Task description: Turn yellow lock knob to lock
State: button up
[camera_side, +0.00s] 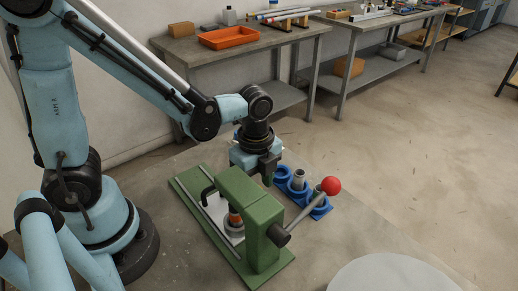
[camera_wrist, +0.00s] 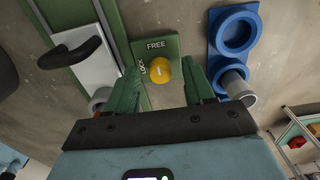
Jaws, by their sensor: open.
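The yellow lock knob (camera_wrist: 160,69) shows in the wrist view on a green plate (camera_wrist: 172,46). FREE is printed above the knob and LOCK, turned sideways, to its left. A small pale mark shows on the knob, but I cannot tell which label it points to. My gripper (camera_wrist: 161,74) is open, with one green finger left of the knob and one right, gaps showing on both sides. In the side view my gripper (camera_side: 268,174) is low behind the green jig (camera_side: 262,215), and the knob is hidden there.
A lever with a red ball (camera_side: 331,186) sticks out right of the jig. A blue holder (camera_side: 318,211) with grey cylinders stands close to my gripper. A black handle (camera_wrist: 72,52) is left in the wrist view. Open floor lies to the right.

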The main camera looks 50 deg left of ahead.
jog(key=shift+f, duration=0.55)
grip_shut()
